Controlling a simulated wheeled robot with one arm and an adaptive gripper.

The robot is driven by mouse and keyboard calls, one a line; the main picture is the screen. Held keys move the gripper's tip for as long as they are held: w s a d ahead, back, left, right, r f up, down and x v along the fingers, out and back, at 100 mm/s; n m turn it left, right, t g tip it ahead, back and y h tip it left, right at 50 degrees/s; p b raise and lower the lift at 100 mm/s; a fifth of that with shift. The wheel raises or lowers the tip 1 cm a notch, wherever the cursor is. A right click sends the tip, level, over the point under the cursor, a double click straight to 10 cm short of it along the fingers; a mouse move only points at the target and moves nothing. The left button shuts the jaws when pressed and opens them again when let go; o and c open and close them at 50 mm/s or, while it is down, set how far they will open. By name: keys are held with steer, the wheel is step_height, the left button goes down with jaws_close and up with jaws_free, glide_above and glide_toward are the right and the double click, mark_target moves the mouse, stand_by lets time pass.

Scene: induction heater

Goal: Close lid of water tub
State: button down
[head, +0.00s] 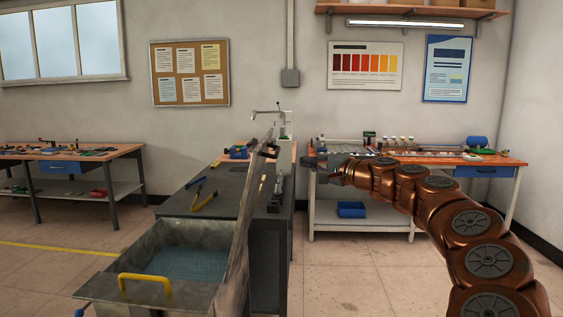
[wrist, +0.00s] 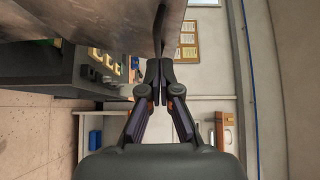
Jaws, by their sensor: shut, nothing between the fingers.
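The water tub (head: 205,235) is a grey metal box at the lower left of the head view, with blue-green water (head: 190,265) inside. Its lid (head: 240,225) stands open, nearly upright along the tub's right side, seen almost edge-on. In the wrist view the lid (wrist: 85,22) is a large brownish-grey panel across the top. My gripper (head: 322,170) is to the right of the lid in the head view, pointing left. In the wrist view its fingertips (wrist: 160,72) are together and empty, close to the lid's edge; I cannot tell whether they touch it.
A yellow handle (head: 145,284) is at the tub's front. A dark bench (head: 213,188) with tools stands behind the tub. A workbench (head: 500,161) with bottles and a blue cylinder stands behind my arm. Another tool table (head: 110,150) is at the left. Floor between them is open.

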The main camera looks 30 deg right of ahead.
steer(key=d+f+m+h, duration=0.1)
steer(key=d+m, duration=0.1)
steer(key=d, duration=0.3)
steer(key=w+a+p, duration=0.2)
steer(key=w+a, duration=0.2)
steer(key=w, duration=0.8)
steer(key=shift+r+t+h, duration=0.15)
steer(key=shift+t+h, duration=0.15)
steer(key=shift+h, duration=0.1)
steer(key=shift+w, duration=0.1)
